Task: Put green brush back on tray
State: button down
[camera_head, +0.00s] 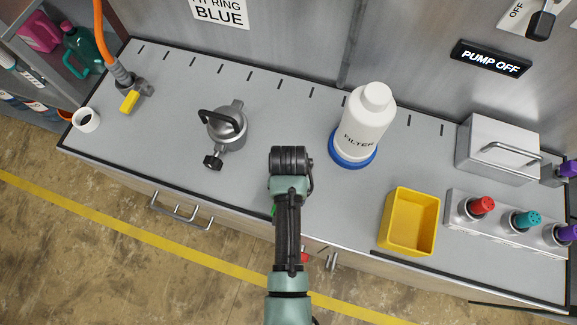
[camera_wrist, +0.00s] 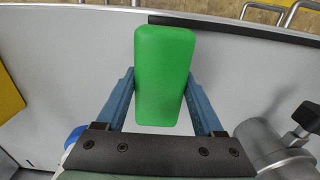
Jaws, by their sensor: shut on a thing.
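The green brush (camera_wrist: 162,75) shows in the wrist view as a plain green block with rounded edges; no bristles are visible from this side. My gripper (camera_wrist: 162,85) is shut on it, with one blue finger at each side. In the head view only a sliver of green (camera_head: 274,211) shows beside my arm, which hides my fingers. A yellow open bin (camera_head: 386,222), empty as far as I see, stands at the right front of the bench. It is the only tray-like thing I can make out, and my gripper is to the left of it.
A white FILTER bottle (camera_head: 367,122) stands on a blue ring (camera_head: 350,163) behind and right of my arm. A metal pot (camera_head: 228,128) is to the left. Red, teal and purple knobs (camera_head: 481,205) line a block at right. The grey bench (camera_head: 170,130) is mostly clear at left.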

jog(key=shift+f, duration=0.2)
grip_release()
notch_tip(320, 180, up, 12)
jog(key=w+r+n+t, duration=0.1)
jog(key=w+r+t, duration=0.8)
jog(key=w+r, duration=0.6)
jog(key=w+r+t, duration=0.3)
jog(key=r+t, duration=0.3)
jog(key=r, duration=1.1)
jog(key=s+r+n+t, duration=0.1)
jog(key=s+r+t, duration=0.3)
jog(key=r, duration=0.6)
jog(key=s+r+t, duration=0.4)
jog(key=s+r, duration=0.1)
jog(key=r, duration=0.6)
jog(key=s+r+n+t+b, duration=0.1)
jog(key=s+r+t, duration=0.3)
jog(key=r, duration=0.7)
jog(key=shift+s+d+r+n, duration=0.15)
jog(key=shift+s+n, duration=0.15)
jog(key=shift+s, duration=0.2)
